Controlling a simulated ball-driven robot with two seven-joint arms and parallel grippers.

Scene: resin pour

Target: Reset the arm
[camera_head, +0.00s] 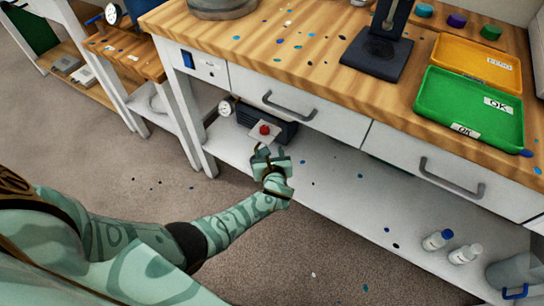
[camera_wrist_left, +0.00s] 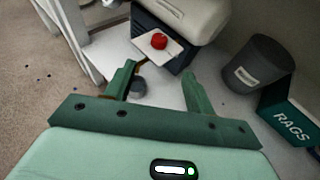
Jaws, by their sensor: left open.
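My left arm comes in from the left in the head view, over the floor in front of the workbench. My left gripper (camera_head: 266,156) is at the front of the bench's lower shelf, below the drawers. In the left wrist view the left gripper (camera_wrist_left: 158,80) has its two fingers apart with nothing held between them. Beyond the fingers is a dark machine (camera_wrist_left: 160,50) with a red button (camera_wrist_left: 159,41) on a pale plate. The red button also shows in the head view (camera_head: 264,129), just beyond the gripper. My right gripper is not in view.
The bench top (camera_head: 270,45) holds a green tray (camera_head: 470,110), an orange tray (camera_head: 478,62) and a dark stand (camera_head: 378,52). A dark bin (camera_wrist_left: 258,64) and a RAGS box (camera_wrist_left: 290,112) show in the wrist view.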

